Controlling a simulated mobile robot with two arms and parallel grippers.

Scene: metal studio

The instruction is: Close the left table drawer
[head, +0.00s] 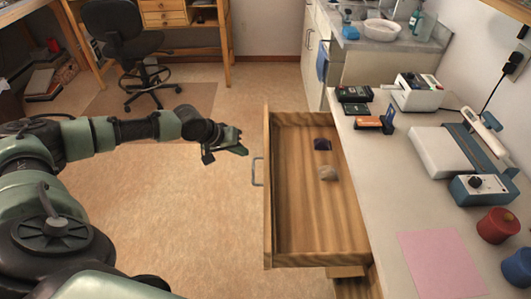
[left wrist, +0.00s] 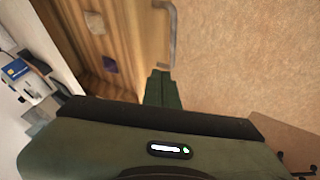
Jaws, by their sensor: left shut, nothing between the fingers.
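The wooden table drawer (head: 317,262) is pulled open and sticks out to the left from under the white table top. Its metal handle (head: 257,171) is on the left-facing front panel (head: 268,200). A dark purple item (head: 322,144) and a beige item (head: 328,173) lie inside. My left gripper (head: 241,148) is shut and empty, just left of the front panel and a little beyond the handle. In the left wrist view, the shut fingers (left wrist: 161,85) are close to the handle (left wrist: 168,35); I cannot tell if they touch. My right gripper is not in view.
The white table top (head: 380,180) holds a pink sheet (head: 440,264), red cup (head: 498,225), dark boxes (head: 355,95) and lab devices (head: 450,150). An office chair (head: 125,45) stands at the back left. The floor (head: 200,220) left of the drawer is clear.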

